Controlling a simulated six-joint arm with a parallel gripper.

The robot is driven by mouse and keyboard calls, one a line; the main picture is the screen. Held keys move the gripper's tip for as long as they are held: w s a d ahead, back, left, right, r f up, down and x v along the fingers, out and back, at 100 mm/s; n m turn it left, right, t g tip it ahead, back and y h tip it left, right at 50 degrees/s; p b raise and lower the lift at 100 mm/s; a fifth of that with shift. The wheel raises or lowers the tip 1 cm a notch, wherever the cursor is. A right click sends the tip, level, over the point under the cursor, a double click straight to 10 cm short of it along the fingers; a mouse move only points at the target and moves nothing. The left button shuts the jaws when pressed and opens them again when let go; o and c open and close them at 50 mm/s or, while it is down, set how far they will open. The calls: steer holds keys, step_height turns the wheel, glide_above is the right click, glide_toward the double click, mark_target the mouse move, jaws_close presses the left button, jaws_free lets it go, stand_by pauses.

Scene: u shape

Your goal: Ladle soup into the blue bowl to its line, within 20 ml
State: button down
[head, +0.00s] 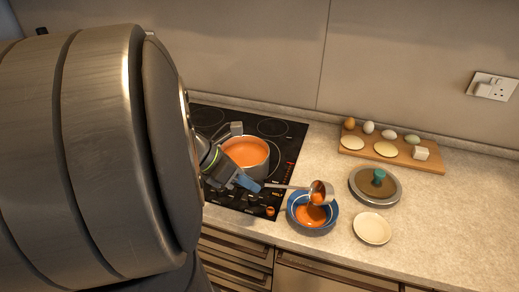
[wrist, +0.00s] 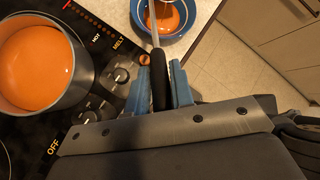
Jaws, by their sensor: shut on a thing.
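My gripper (head: 247,183) is shut on the dark handle of the ladle (head: 320,192); the handle also shows between my blue fingers in the wrist view (wrist: 159,82). The metal ladle cup is tilted over the blue bowl (head: 312,232), with orange soup running from it. The bowl holds some orange soup (head: 308,216) and stands on the counter right of the hob. It is at the top of the wrist view (wrist: 139,14), partly cut off. Its fill line cannot be made out. The pot (head: 252,167) of orange soup (wrist: 38,66) stands on the hob, left of my gripper.
A round lid (head: 362,195) with a green knob and a pale plate (head: 372,229) lie right of the bowl. A wooden board (head: 380,155) behind holds several eggs, pale discs and a white block. The hob (head: 286,146) is black with knobs at its front. The counter's right side is clear.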

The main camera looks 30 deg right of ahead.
steer(key=shift+a+f+h, duration=0.3)
steer(key=shift+f+h, duration=0.05)
steer(key=shift+f, duration=0.15)
steer(key=shift+a+f+h, duration=0.3)
steer(key=shift+f+h, duration=0.05)
steer(key=shift+f, duration=0.15)
stand_by(0.7)
steer(key=shift+w+a+f+g+h, duration=0.15)
steer(key=shift+f+h, duration=0.4)
steer(key=shift+f, duration=0.35)
steer(key=shift+s+a+f+g+h, duration=0.1)
steer(key=shift+a+f+g+h, duration=0.1)
steer(key=shift+f+h, duration=0.55)
steer(key=shift+w+a+f+g+h, duration=0.15)
steer(key=shift+f+h, duration=0.15)
steer(key=shift+f, duration=0.8)
stand_by(1.2)
